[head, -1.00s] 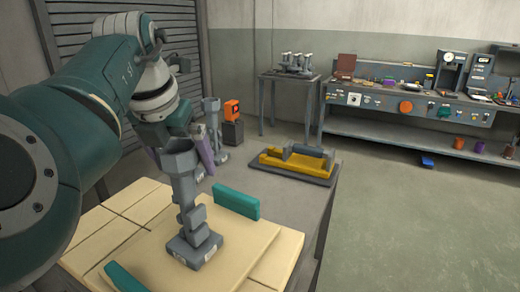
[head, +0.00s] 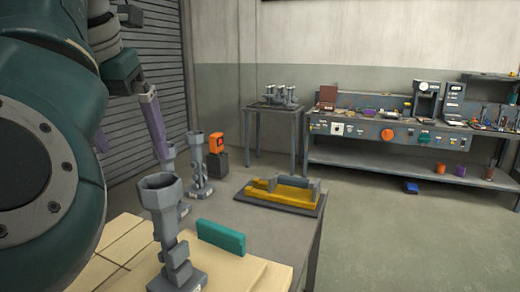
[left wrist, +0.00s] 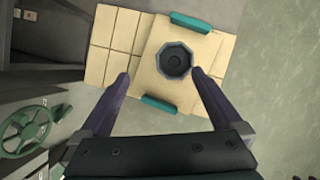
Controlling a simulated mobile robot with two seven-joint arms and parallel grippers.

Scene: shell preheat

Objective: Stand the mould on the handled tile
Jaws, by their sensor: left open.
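The grey mould (head: 168,235) with an octagonal cup top stands upright on the pale handled tile (head: 240,280). One teal handle (head: 220,237) of the tile shows beside it in the head view. In the left wrist view the mould (left wrist: 173,62) is seen from above, between the two teal handles on the tile (left wrist: 203,50). My left gripper (head: 130,148) is open and empty, with its purple fingers raised above and apart from the mould. My right gripper is not in view.
More grey moulds (head: 197,166) stand behind on the table, near an orange device (head: 216,144). A yellow fixture on a dark base (head: 281,191) sits at the table's far right. Bare tabletop (head: 235,212) lies between. A workbench (head: 390,132) stands along the back wall.

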